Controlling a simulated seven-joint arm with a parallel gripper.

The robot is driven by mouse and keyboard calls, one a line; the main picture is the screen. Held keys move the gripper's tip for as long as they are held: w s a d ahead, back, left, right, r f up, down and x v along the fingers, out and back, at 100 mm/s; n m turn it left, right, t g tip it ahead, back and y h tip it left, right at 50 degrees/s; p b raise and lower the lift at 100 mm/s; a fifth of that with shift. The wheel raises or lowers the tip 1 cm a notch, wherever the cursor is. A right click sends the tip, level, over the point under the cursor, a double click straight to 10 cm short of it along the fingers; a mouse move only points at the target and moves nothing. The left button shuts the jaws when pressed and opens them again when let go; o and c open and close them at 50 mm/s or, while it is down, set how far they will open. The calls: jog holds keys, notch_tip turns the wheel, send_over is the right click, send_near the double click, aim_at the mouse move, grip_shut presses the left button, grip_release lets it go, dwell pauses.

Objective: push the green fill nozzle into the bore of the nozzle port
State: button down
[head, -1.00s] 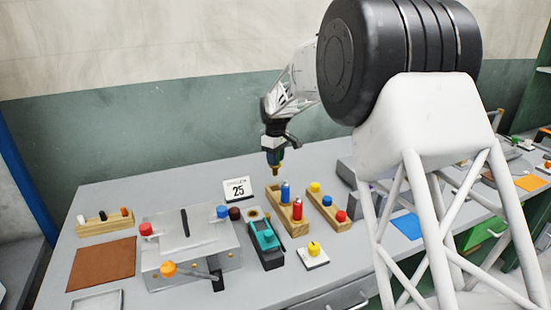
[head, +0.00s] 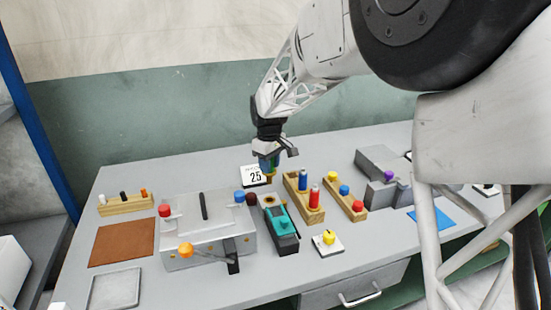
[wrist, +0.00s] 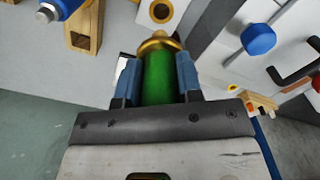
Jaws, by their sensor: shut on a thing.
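The green fill nozzle (wrist: 158,75) has a green body and a brass tip. My gripper (wrist: 158,80) is shut on it, with a blue finger on each side. In the head view my gripper (head: 268,163) hangs above the bench, and the nozzle's brass tip (head: 270,177) points down. The nozzle port (wrist: 152,13) is a pale block with a brass ring around a dark bore. It lies beyond the tip in the wrist view. In the head view the port's ring (head: 269,199) is below the tip, with a gap between them.
A teal-topped device (head: 281,220) stands just in front of the port. A wooden rack with blue and red bottles (head: 303,181) is close on the right. A grey press box (head: 207,228) is on the left. A "25" card (head: 255,175) stands behind the port.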

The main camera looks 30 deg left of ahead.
aim_at(270, 183)
jog(key=shift+s+f, duration=0.1)
jog(key=shift+f, duration=0.05)
dwell(0.5)
jog(key=shift+f, duration=2.7)
jog(key=shift+f, duration=2.6)
dwell(0.7)
jog(key=c, duration=0.7)
grip_release()
jog(key=shift+r, duration=3.9)
